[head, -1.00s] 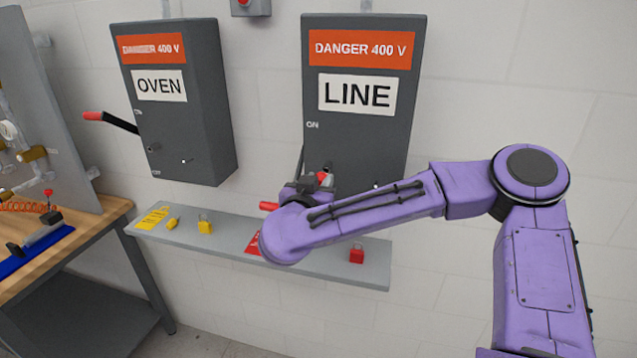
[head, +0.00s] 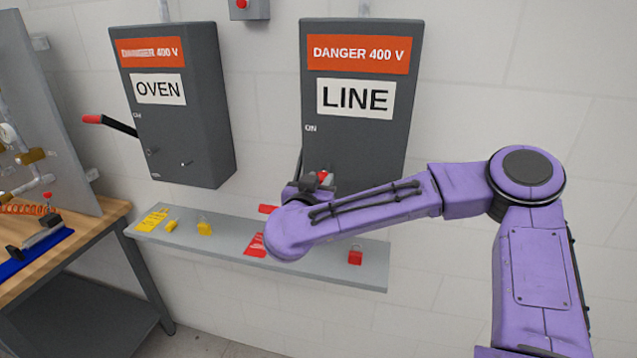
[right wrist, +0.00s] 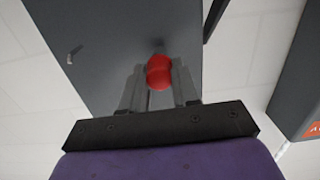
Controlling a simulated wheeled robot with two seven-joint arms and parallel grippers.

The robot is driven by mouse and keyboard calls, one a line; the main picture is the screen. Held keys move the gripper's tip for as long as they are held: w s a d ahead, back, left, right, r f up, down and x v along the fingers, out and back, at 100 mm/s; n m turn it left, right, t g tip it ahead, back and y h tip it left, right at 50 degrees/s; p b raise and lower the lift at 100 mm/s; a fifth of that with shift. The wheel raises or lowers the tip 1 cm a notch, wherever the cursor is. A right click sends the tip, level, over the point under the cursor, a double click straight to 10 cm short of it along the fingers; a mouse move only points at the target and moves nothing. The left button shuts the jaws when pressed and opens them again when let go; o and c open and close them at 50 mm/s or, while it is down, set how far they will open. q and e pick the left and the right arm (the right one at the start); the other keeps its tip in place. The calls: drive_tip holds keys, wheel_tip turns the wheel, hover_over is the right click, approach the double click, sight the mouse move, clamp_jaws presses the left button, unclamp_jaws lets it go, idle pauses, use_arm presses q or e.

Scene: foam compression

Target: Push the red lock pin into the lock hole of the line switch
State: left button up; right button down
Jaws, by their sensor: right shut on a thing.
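The grey line switch box (head: 350,160) hangs on the wall, its lower front partly hidden by my right arm. My right gripper (head: 318,182) is at its lower front. In the right wrist view the fingers (right wrist: 160,88) are shut on the red lock pin (right wrist: 160,72), with its rounded red knob towards the camera. The pin is in front of the box face (right wrist: 120,45), over a dark spot. I cannot tell how deep the pin sits in the hole. A bit of red also shows at the gripper in the head view (head: 323,175). My left gripper is not in view.
The oven switch box (head: 165,115) hangs to the left, its red-tipped handle (head: 92,119) sticking out. Below, a grey shelf (head: 330,272) carries yellow and red padlocks and tags. The line switch's red-ended handle (head: 268,209) is beside my right wrist. A workbench (head: 100,225) stands at left.

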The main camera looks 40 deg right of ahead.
drive_tip(key=shift+w+d+p, duration=0.35)
drive_tip(key=shift+w+d, duration=0.1)
drive_tip(key=shift+d, duration=0.05)
drive_tip(key=c, duration=0.8)
unclamp_jaws()
drive_tip(key=shift+o, duration=0.2)
drive_tip(key=p+v, duration=0.1)
drive_tip(key=v, duration=0.5)
drive_tip(key=shift+f, duration=0.15)
